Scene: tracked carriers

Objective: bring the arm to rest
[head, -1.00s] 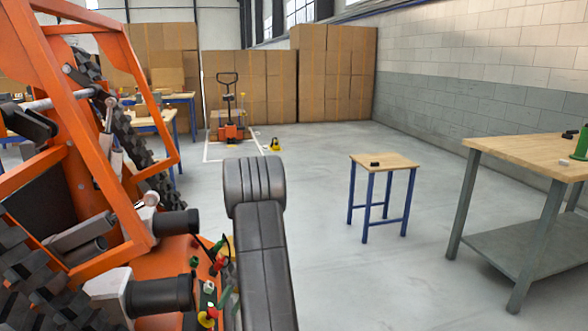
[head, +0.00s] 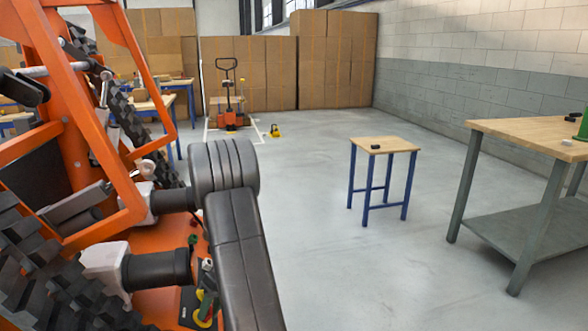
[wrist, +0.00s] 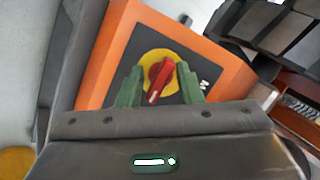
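My gripper (wrist: 160,88) shows in the wrist view with two green fingers spread apart. It is open, with nothing held between them. Beyond the fingertips is a red rotary switch handle (wrist: 161,80) on a yellow disc (wrist: 150,62). The disc sits on a dark panel (wrist: 128,62) of an orange machine. The handle appears between the fingers, with yellow showing on both sides; I cannot tell the depth gap. In the head view my dark arm stands in front of the orange tracked carrier (head: 128,215) and mostly hides the gripper.
The carrier's frame and black tracks fill the left side, close to my arm. A small blue-legged stool table (head: 398,145) stands on open floor. A workbench (head: 500,127) is at right. A pallet truck (head: 231,118) and cardboard stacks (head: 335,60) are at the back.

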